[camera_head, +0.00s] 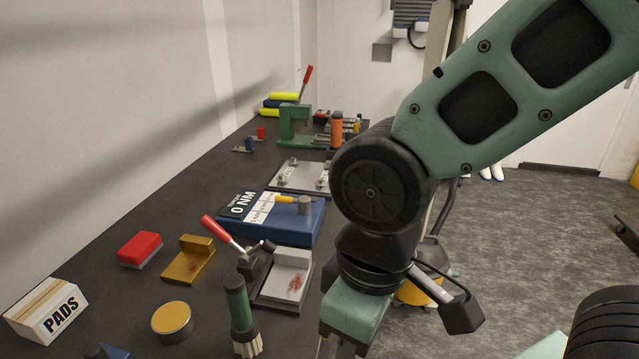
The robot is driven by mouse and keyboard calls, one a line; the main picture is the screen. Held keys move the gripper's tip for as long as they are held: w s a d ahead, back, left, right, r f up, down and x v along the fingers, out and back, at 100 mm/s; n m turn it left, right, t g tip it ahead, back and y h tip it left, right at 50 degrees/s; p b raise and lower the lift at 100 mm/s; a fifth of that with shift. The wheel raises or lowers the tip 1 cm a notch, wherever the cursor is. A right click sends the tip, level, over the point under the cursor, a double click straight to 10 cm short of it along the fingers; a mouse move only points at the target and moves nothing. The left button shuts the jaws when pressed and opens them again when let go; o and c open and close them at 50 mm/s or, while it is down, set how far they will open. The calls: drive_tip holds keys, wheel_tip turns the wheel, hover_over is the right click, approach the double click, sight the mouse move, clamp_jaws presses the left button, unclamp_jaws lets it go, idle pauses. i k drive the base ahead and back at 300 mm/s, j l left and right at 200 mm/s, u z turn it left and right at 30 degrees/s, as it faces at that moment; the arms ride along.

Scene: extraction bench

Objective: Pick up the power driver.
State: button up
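I cannot pick out the power driver with certainty. An upright orange and dark cylinder (336,130) stands at the far end of the bench, too small to identify. A green-handled tool with a black collar and pale bristle-like end (240,315) stands at the near part of the bench, left of my gripper. My gripper (335,347) points down at the bottom edge of the view, by the bench's right side. Its fingertips are cut off by the frame, so its opening and anything between them are hidden.
A red-handled clamp fixture (285,284), a blue torque tester (262,235) with a hammer on it, and a grey plate (298,174) line the bench (120,290). A red block (139,248), brass block (186,262), round tin (172,320) and PADS box (45,310) lie left.

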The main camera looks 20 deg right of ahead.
sight(337, 133)
drive_tip(key=l+u, duration=0.1)
drive_tip(key=l, duration=0.55)
drive_tip(key=i+l+u, duration=0.25)
drive_tip(key=l, duration=0.6)
drive_tip(key=l+u, duration=0.3)
drive_tip(key=l, duration=0.5)
